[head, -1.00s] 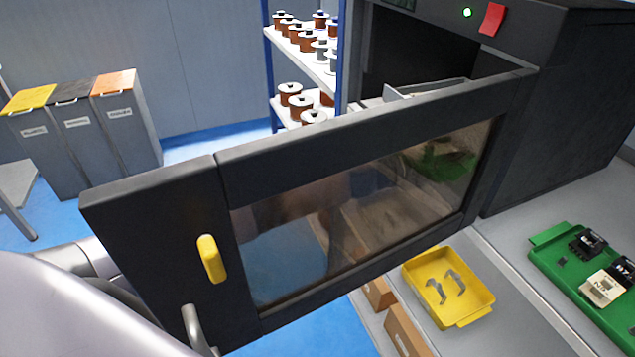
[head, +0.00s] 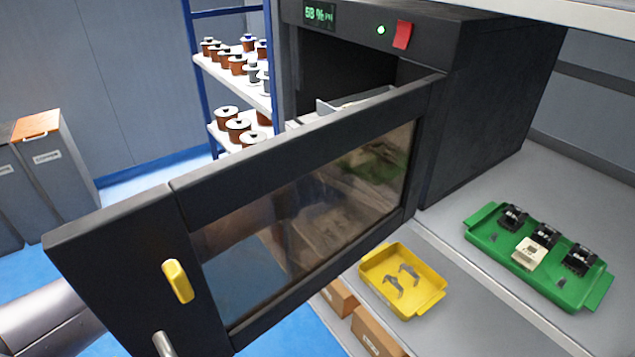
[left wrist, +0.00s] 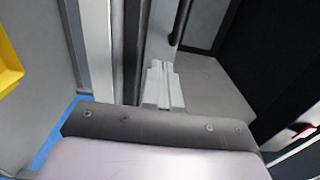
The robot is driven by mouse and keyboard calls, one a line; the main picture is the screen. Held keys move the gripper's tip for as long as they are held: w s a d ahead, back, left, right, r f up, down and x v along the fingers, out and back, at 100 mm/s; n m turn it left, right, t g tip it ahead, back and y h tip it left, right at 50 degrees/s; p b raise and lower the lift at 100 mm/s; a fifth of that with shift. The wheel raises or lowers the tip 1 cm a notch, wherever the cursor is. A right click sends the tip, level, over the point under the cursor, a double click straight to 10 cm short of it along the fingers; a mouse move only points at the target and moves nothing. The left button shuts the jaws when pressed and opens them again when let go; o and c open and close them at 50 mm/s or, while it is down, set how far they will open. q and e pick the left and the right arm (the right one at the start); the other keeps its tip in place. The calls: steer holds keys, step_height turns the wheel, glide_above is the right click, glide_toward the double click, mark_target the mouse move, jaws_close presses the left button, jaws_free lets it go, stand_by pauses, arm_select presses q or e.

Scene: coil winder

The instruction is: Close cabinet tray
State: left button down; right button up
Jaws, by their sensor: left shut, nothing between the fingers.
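The dark cabinet (head: 500,70) stands at the back with its windowed door (head: 130,240) swung wide open toward me. A grey metal tray (head: 335,106) shows in the cabinet's opening above the door's top edge, sticking out; its lower part is hidden by the door. My left arm enters the head view at lower left and passes behind the door, which hides the gripper there. In the left wrist view my left gripper (left wrist: 162,82) is shut and empty, near grey and dark surfaces I cannot identify. My right gripper is in neither view.
The door carries a yellow handle (head: 177,281). A yellow tray (head: 428,302) with metal parts and a green tray (head: 480,232) with black parts lie on the right. A shelf (head: 240,88) of spools stands behind. Boxes (head: 375,335) sit below the bench.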

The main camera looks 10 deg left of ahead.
arm_select(q)
steer(key=v, duration=0.9)
steer(key=s+f+n+y+p, duration=0.2)
steer(key=s+f+n+y, duration=0.2)
steer(key=s+f+n, duration=0.85)
steer(key=s+a+f+n+g+y, duration=0.1)
steer(key=s+a+f+n+y, duration=0.1)
steer(key=s, duration=0.4)
steer(key=s+a+f+n+g+y, duration=0.1)
steer(key=s+a+f+n, duration=0.2)
steer(key=s+f+n, duration=0.2)
steer(key=s+a+f+n+g+y+p, duration=0.1)
steer(key=s+a+f+n+y, duration=0.1)
steer(key=s, duration=0.4)
steer(key=shift+s+a+f+n+y, duration=0.45)
steer(key=shift+f+n, duration=0.35)
steer(key=shift+n, duration=0.45)
